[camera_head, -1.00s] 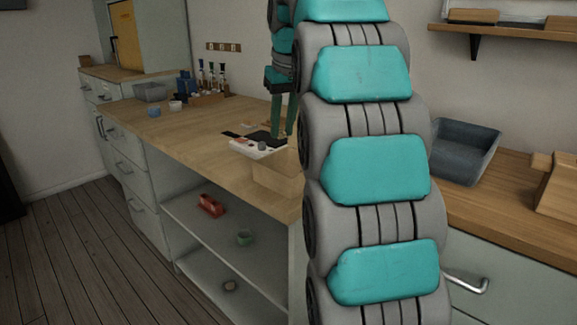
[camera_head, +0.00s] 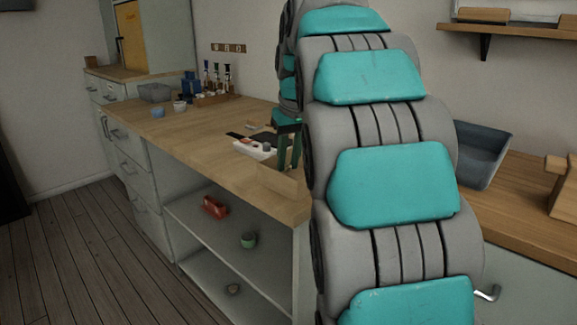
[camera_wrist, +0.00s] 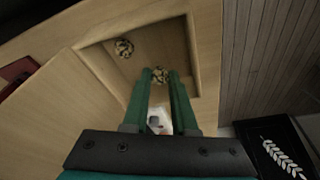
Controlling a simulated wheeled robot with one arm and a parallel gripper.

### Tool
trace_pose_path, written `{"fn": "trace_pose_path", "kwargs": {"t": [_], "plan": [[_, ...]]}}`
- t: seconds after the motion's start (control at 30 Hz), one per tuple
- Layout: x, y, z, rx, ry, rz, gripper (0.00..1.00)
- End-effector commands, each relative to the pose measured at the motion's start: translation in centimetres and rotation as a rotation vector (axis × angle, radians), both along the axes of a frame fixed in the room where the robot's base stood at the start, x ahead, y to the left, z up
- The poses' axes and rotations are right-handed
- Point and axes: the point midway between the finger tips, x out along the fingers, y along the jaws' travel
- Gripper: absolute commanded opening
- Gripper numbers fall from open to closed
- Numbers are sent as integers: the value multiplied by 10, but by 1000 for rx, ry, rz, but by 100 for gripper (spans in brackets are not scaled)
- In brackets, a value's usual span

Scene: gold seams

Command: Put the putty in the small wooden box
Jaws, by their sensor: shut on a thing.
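The small wooden box (camera_head: 285,182) stands at the front right corner of the workbench in the head view. In the wrist view the open wooden box (camera_wrist: 193,50) lies under my gripper, its inside showing. My gripper (camera_wrist: 160,76) has its two green fingers shut on a dark, gold-speckled lump (camera_wrist: 160,74), likely the putty. I cannot tell how far above the box floor it is. A second similar speckled lump (camera_wrist: 124,48) lies inside the box near a corner. In the head view my gripper (camera_head: 288,168) is over the box, and the held lump is hidden.
A white tray (camera_head: 250,149) with small items lies behind the box, close to a dark mat (camera_head: 240,136). Cups, bottles and a grey bin (camera_head: 155,92) stand at the bench's far end. Below, shelves hold a red object (camera_head: 215,207) and a green cup (camera_head: 249,240).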

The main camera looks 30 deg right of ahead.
Motion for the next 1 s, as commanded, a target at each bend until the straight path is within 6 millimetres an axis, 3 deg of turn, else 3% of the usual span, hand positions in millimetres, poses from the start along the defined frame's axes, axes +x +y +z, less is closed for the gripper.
{"fn": "trace_pose_path", "kwargs": {"t": [0.2,0.57,0.6,0.7,1.0], "plan": [[-1,0,-19,-1,1,0,0],[0,0,-22,-1,-2,1,0],[0,0,-22,-1,-3,0,28],[0,0,-22,-2,-2,-1,38],[0,0,-18,-2,-3,-1,38]]}}
